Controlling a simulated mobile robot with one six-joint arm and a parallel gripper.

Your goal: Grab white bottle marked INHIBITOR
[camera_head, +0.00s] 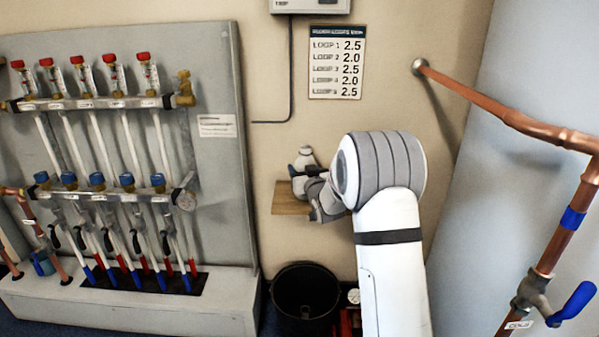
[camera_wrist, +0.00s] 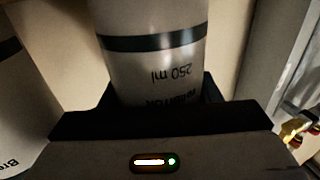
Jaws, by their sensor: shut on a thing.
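A white bottle (camera_head: 305,156) stands at a small wooden shelf (camera_head: 290,200) on the wall, partly hidden by my gripper (camera_head: 314,174). In the wrist view the white bottle (camera_wrist: 155,72) is between the dark fingers of my gripper (camera_wrist: 158,95), which is shut on it. Its print reads upside down: "250 ml" under a dark band, with a larger word partly hidden by the gripper body. In the head view I cannot tell whether its base touches the shelf.
Another pale container (camera_wrist: 25,110) with print starting "Bre" stands close at the left in the wrist view. A black bucket (camera_head: 305,300) is below the shelf. A manifold panel (camera_head: 215,80) is on the left; copper pipes (camera_head: 500,110) run on the right.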

